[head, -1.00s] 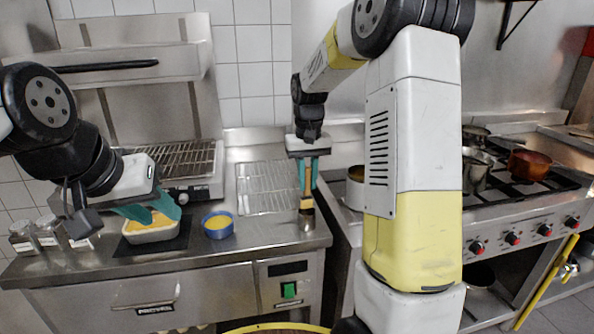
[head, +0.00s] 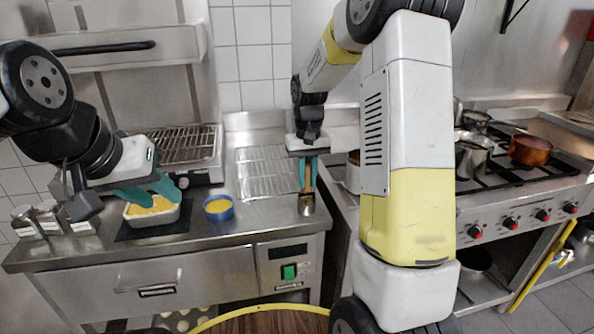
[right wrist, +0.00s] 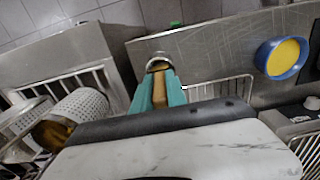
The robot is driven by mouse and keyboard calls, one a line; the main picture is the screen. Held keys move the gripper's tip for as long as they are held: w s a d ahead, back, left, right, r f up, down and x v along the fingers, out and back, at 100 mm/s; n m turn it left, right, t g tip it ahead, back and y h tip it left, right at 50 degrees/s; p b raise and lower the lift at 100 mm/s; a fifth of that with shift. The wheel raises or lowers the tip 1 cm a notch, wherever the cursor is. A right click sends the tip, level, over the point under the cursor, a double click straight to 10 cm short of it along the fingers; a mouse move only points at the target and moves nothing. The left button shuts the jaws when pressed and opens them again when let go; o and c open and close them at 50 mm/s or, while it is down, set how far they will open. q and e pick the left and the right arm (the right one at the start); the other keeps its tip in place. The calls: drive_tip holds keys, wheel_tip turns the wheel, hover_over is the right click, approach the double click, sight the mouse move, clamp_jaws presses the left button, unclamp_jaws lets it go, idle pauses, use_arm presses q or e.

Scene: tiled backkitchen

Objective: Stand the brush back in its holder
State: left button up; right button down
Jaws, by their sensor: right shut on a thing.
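My right gripper (head: 308,178) is shut on the brush (head: 308,185), a light wooden handle held upright between its teal fingers. The brush's lower end is in the small metal holder (head: 306,205) near the counter's front right corner. In the right wrist view, the holder's round rim (right wrist: 159,58) surrounds the brown brush end (right wrist: 158,67) just beyond the fingertips (right wrist: 156,82). Whether the brush touches the holder's bottom is hidden. My left gripper (head: 148,190) is open, its teal fingers apart over a white dish with yellow food (head: 152,222).
A blue bowl with yellow contents (head: 218,208) stands left of the holder, and a wire rack (head: 265,175) lies behind. Shakers (head: 48,222) stand at the left. The stove with pots (head: 471,155) is at the right, past the counter's edge.

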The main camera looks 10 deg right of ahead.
sight(307, 165)
drive_tip(key=c, duration=1.3)
unclamp_jaws()
drive_tip(key=shift+o, duration=0.2)
wheel_tip(307, 165, up, 7)
drive_tip(key=shift+f, duration=0.1)
drive_tip(key=shift+r, duration=0.55)
